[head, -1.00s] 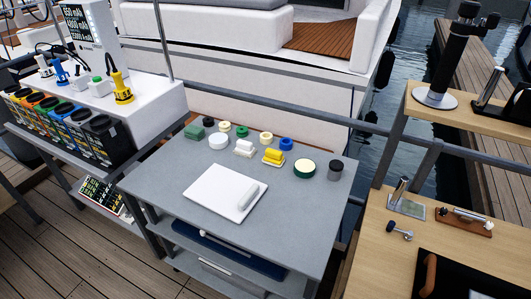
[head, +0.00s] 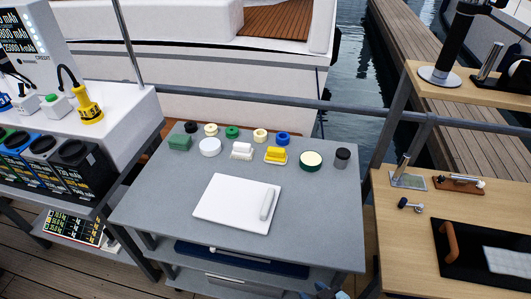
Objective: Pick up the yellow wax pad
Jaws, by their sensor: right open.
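The yellow wax pad (head: 275,154) appears to be the yellow block on a pale yellow base near the back of the grey table (head: 150,205). A white pad (head: 242,150) stands left of it and a dark green tin with a cream top (head: 311,160) right of it. My right gripper (head: 328,291) only just shows at the bottom edge, past the table's front and far from the yellow pad. It is open, with nothing seen in it. My left gripper is not in view.
A white board (head: 220,205) with a grey bar lies mid-table. A green block (head: 179,143), a white round tin (head: 210,147), several small rolls and a dark jar (head: 342,158) line the back. A wooden bench (head: 400,260) stands at right. The table's front right is clear.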

